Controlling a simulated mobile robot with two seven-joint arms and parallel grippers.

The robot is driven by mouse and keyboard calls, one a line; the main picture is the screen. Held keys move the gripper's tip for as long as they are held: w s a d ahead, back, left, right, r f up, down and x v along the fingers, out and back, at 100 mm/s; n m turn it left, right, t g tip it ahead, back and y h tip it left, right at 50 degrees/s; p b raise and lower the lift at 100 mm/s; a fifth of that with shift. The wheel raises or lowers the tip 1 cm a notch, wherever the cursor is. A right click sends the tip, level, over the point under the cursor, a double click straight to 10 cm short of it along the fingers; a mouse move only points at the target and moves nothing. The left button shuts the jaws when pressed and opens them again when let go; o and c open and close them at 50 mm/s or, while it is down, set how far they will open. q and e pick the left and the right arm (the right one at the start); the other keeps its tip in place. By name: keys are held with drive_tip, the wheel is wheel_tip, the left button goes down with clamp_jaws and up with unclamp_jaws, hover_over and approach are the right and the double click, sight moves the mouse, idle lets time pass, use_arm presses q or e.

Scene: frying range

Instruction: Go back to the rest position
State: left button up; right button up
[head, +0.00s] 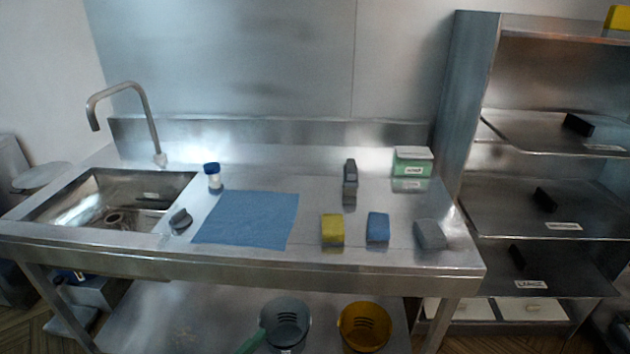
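Neither of my grippers shows in the head view, and no part of my arms is visible. The steel sink table (285,262) stands in front of me. On it lie a flat blue cloth (247,219), a yellow sponge (332,230), a blue sponge (377,228) and a grey block (430,235). A dark grey object (350,172) stands farther back, and a green and white box (412,162) sits at the back right.
A sink basin (70,205) with a tall faucet (152,125) is at the left. A blue-capped jar (213,176) stands beside the cloth. A grey bucket (288,322) and an orange bucket (364,325) are below. A steel shelf rack (478,100) stands close at the right.

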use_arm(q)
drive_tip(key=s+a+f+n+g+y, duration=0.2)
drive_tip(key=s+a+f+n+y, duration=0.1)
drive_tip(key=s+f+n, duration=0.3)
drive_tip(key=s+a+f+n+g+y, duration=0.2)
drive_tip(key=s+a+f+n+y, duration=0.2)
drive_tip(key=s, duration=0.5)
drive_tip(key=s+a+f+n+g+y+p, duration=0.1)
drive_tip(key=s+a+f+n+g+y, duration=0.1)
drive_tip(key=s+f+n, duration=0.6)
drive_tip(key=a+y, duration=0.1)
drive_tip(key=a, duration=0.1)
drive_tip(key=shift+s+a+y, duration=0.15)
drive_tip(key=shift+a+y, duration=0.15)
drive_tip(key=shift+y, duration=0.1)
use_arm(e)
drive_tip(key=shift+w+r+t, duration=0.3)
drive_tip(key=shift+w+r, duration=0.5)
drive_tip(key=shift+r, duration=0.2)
